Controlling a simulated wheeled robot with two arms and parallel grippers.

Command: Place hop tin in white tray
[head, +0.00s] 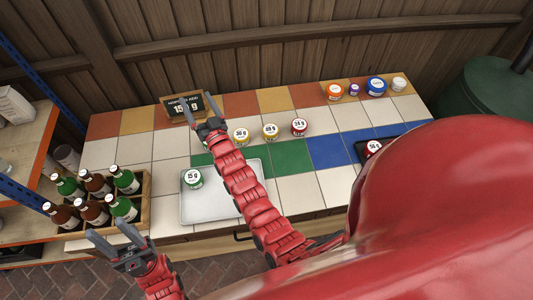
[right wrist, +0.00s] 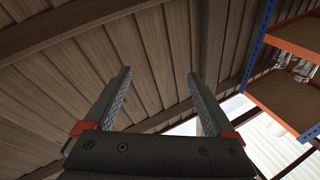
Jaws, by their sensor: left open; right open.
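A white tray (head: 228,214) lies on the tiled counter near its front edge. A tin with a green band marked 15 g (head: 193,181) stands upright in its left part. Yellow tins (head: 241,136) (head: 270,132) and a red tin (head: 299,127) stand in a row behind. A small dark sign (head: 189,107) reads 15 g. My right gripper (head: 197,104) is open near the sign; its arm crosses over the tray and hides part of it. Its empty fingers show in the right wrist view (right wrist: 160,95). My left gripper (head: 108,230) is open and empty, in front of the bottle crate.
A wooden crate (head: 146,212) of brown and green bottles stands left of the tray. Another red tin (head: 373,148) sits on a dark surface at right. Shelves flank the left side.

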